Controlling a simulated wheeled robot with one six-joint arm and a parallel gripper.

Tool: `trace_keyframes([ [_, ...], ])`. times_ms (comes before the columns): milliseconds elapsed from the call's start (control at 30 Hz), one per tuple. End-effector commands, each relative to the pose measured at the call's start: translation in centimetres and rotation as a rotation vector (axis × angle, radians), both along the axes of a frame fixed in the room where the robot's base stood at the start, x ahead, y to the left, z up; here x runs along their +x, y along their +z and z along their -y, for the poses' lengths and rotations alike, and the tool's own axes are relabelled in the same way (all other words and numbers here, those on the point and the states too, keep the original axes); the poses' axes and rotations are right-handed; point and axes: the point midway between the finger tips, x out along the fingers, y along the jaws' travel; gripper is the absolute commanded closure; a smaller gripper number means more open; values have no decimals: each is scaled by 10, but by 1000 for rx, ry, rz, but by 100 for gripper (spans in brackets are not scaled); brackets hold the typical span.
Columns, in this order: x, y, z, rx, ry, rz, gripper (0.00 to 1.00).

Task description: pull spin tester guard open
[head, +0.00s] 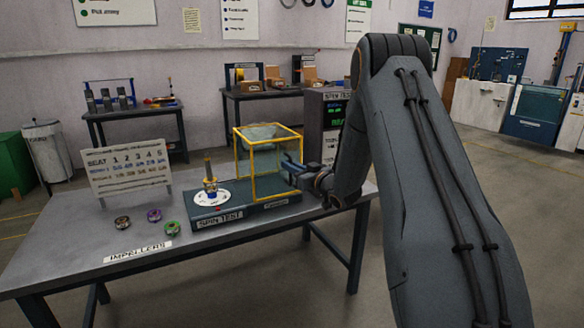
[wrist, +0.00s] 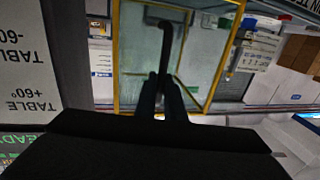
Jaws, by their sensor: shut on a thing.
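The spin tester (head: 247,209) is a dark base on the grey table, labelled SPIN TEST. Its guard (head: 253,198) is a clear box with a yellow frame and stands over the right part of the base. The white disc (head: 211,199) with a brass spindle is uncovered to the left of the guard. My gripper (head: 290,168) is at the guard's right side. In the wrist view my gripper (wrist: 161,95) is shut on the dark handle (wrist: 166,40) of the guard, with the yellow frame (wrist: 117,60) around it. The grip itself is small in the head view.
Several impellers (head: 154,215) lie on the table's front left, near an IMPELLERS label (head: 138,248). A SEAT board (head: 127,172) stands behind them. A dark cabinet with a green-text screen (head: 335,110) stands behind the guard, close to my arm.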

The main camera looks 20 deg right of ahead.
Motion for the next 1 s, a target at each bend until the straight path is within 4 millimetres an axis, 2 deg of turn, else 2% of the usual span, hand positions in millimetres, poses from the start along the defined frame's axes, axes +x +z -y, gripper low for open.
trace_keyframes([
  [33, -1, -1, 1, 0, -1, -2, 89],
  [133, 0, -1, 1, 0, -2, -2, 72],
  [467, -2, 0, 2, 0, -2, -1, 72],
  [567, -10, 0, 5, 0, -3, -1, 72],
  [800, -47, 0, 18, 1, -4, -1, 72],
  [1000, -69, -1, 25, 0, -4, -2, 72],
])
